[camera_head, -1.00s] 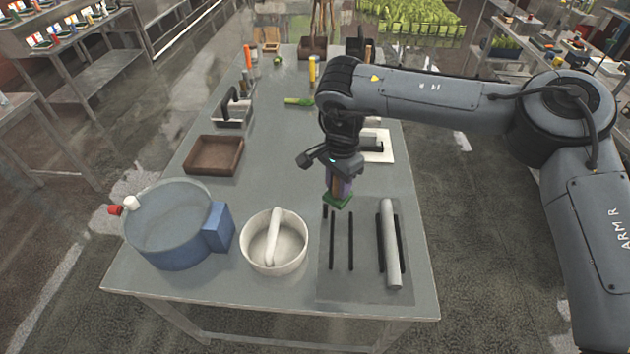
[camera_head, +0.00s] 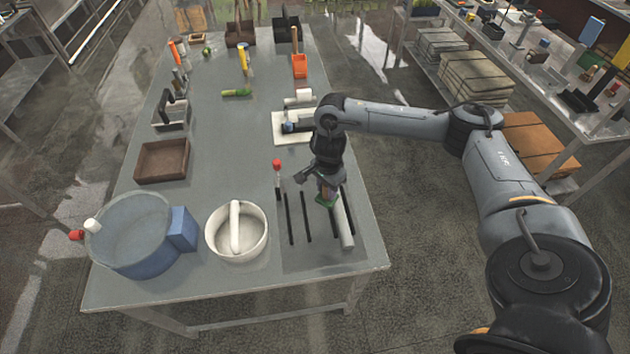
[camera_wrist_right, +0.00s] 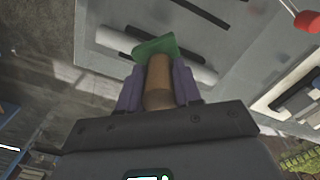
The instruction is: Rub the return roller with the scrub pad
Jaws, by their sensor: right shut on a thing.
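The return roller (camera_head: 343,229) is a pale grey cylinder lying on a grey mat at the front right of the table. It also shows in the right wrist view (camera_wrist_right: 196,70). My right gripper (camera_head: 326,184), with purple fingers, is shut on the brown handle (camera_wrist_right: 158,79) of the scrub pad. The green scrub pad (camera_wrist_right: 160,46) points down and also shows in the head view (camera_head: 325,201). It is at the far end of the roller and overlaps it in the wrist view. I cannot tell whether they touch. My left gripper is in neither view.
Dark bars (camera_head: 304,217) lie on the mat left of the roller. A red-tipped tool (camera_head: 277,178) is behind them. A white bowl (camera_head: 211,245) holding a pale rod and a blue tub (camera_head: 137,264) stand to the left. A white tray (camera_head: 283,136) lies behind.

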